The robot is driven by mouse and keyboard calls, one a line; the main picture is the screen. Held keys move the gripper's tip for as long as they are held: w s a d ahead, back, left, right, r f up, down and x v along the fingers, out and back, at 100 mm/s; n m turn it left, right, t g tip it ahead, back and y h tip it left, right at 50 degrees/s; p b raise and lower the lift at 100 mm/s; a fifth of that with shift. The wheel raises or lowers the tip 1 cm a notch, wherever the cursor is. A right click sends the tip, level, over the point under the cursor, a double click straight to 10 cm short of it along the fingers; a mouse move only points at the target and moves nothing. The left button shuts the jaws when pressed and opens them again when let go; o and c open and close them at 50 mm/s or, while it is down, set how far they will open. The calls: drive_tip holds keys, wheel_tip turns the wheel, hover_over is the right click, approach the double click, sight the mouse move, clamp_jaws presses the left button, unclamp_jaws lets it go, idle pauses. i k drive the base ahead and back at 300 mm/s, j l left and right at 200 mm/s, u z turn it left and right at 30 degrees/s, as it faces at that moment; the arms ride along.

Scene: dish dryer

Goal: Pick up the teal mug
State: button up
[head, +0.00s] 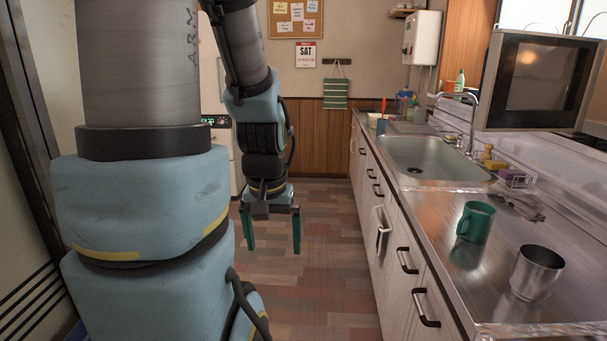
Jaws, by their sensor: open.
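The teal mug (477,222) stands upright on the steel counter at the right in the head view. Its handle points left, toward the counter's front edge. My gripper (272,246) hangs over the floor, left of the counter and well apart from the mug. Its two teal fingers point down, spread apart, with nothing between them.
A steel cup (537,273) stands nearer than the mug, to its right. Behind the mug are the sink (428,158), the faucet (472,115) and a dish dryer (532,82). Cabinet handles (407,261) stick out from the counter front. The floor (325,260) beside it is clear.

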sight(475, 226)
drive_tip(key=i+z, duration=0.2)
drive_tip(key=i, duration=0.35)
drive_tip(key=i+z, duration=0.15)
drive_tip(key=i, duration=0.4)
drive_tip(key=i+j+z, duration=0.2)
drive_tip(key=i, duration=0.3)
drive_tip(key=i+j+z, duration=0.15)
drive_tip(key=i, duration=0.4)
drive_tip(key=j, duration=0.1)
